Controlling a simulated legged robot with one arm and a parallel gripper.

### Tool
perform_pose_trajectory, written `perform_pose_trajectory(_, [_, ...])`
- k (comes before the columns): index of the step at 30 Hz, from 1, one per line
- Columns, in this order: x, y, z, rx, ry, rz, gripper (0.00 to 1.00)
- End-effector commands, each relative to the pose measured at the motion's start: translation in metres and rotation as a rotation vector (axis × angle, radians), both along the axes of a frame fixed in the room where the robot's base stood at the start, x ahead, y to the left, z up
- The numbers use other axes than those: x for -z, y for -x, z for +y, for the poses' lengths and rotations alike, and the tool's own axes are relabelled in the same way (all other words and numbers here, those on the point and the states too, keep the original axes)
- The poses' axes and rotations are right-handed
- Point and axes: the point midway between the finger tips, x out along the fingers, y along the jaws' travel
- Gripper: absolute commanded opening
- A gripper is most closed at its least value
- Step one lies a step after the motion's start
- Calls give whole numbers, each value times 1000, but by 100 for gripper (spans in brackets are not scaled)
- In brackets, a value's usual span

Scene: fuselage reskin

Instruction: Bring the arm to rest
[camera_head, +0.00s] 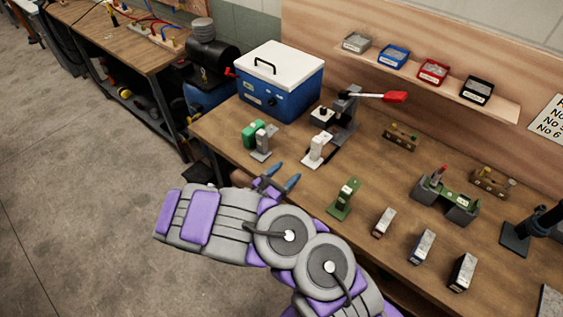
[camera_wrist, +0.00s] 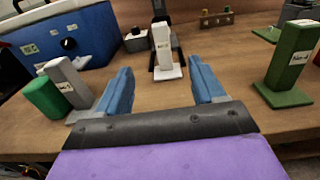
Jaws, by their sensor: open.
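My gripper (camera_head: 278,183) is at the front edge of the wooden workbench, with its blue fingers spread and nothing between them. It also shows in the wrist view (camera_wrist: 162,90), fingers pointing toward a white block tool (camera_wrist: 163,47) on a stand, which is apart from them. My purple and grey arm is folded, coming from the bottom right and bending back in front of the bench. In the head view the white block tool (camera_head: 315,148) stands just beyond the fingers.
A green cylinder with a grey block (camera_head: 262,142) stands left of the fingers, and a green block on a stand (camera_head: 345,198) stands right. A blue box with a white lid (camera_head: 280,85), a red-handled press (camera_head: 350,105) and several small blocks occupy the workbench (camera_head: 290,205). Open floor (camera_head: 85,190) lies left.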

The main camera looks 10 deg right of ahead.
Motion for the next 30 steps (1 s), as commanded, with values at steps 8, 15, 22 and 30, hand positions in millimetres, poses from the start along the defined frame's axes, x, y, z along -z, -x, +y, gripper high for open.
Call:
perform_pose_trajectory(8, [-5, 0, -3, 13, -4, -10, 68])
perform_pose_trajectory(15, [-67, 19, -54, 220, -65, -149, 68])
perform_pose_trajectory(22, [-133, 72, -112, 516, -184, -333, 68])
perform_pose_trajectory(30, [-176, 150, -146, 844, -368, -516, 68])
